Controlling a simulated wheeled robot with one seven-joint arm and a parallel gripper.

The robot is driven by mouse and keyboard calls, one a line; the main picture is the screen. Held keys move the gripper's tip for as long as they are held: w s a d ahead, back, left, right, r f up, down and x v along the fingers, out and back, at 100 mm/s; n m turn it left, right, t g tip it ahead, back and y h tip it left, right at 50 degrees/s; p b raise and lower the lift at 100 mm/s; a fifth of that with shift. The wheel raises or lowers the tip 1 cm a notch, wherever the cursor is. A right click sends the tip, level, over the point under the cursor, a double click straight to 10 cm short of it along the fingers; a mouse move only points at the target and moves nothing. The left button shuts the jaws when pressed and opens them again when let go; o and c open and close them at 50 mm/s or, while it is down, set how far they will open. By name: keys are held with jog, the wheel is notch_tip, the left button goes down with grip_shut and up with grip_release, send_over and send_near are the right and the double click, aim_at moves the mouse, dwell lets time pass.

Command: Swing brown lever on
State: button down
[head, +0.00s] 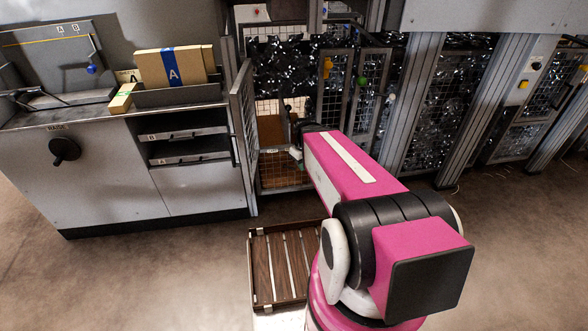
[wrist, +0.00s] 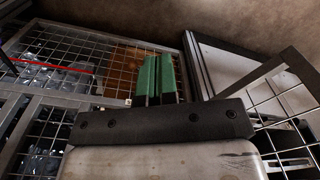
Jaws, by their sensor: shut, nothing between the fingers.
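I cannot make out a brown lever in either view; my arm covers part of the cage front in the head view. My gripper (wrist: 158,62) shows in the wrist view as two green fingers held together, with nothing between them. In the head view its tip (head: 299,164) is small and partly hidden by my pink arm, in front of the open bay of the mesh cage. Coloured handles on the cage front are an orange one (head: 327,67), a green one (head: 362,80) and a white one (head: 390,98).
The open mesh door (head: 243,125) stands left of my gripper. A grey cabinet (head: 110,185) with a black knob (head: 65,149) is at left, carrying a box marked A (head: 172,68). A slatted wooden pallet (head: 262,272) lies on the floor. Floor at lower left is clear.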

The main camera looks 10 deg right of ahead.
jog(key=w+n, duration=0.3)
jog(key=n, duration=0.1)
jog(key=n+t+h, duration=0.1)
jog(key=n, duration=1.6)
send_over(296, 169)
jog(key=s+a, duration=0.3)
jog(key=s, duration=0.1)
notch_tip(296, 169, down, 15)
jog(key=shift+w+d+f, duration=0.55)
jog(key=shift+w+f, duration=0.1)
jog(key=shift+f, duration=0.1)
jog(key=shift+w+d+f, duration=0.55)
jog(key=shift+w+f, duration=0.1)
jog(key=shift+f, duration=0.1)
jog(key=shift+w+d+f, duration=0.2)
jog(key=shift+w+d, duration=0.3)
jog(key=shift+w, duration=0.1)
jog(key=shift+s+a+f, duration=0.1)
jog(key=shift+a, duration=0.05)
